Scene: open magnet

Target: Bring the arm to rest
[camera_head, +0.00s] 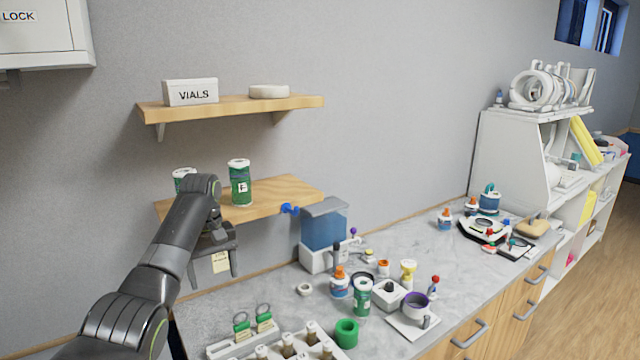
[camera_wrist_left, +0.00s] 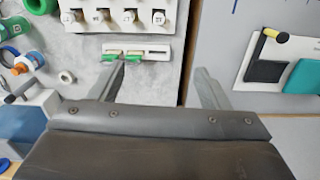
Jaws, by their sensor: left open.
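My left gripper (camera_head: 213,268) hangs in front of the lower wall shelf, its fingers pointing down and spread apart with nothing between them. In the left wrist view its two fingers (camera_wrist_left: 160,88) are apart and empty, above the edge of the counter. My left arm comes in from the lower left. My right gripper does not show.
The lower wooden shelf (camera_head: 290,190) holds green-labelled cans (camera_head: 240,182) close to my left arm. The marble counter (camera_head: 255,290) carries a rack of vials (camera_head: 288,346), a blue water tank (camera_head: 324,228) and several bottles. The wall cabinet (camera_head: 40,35) is at upper left.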

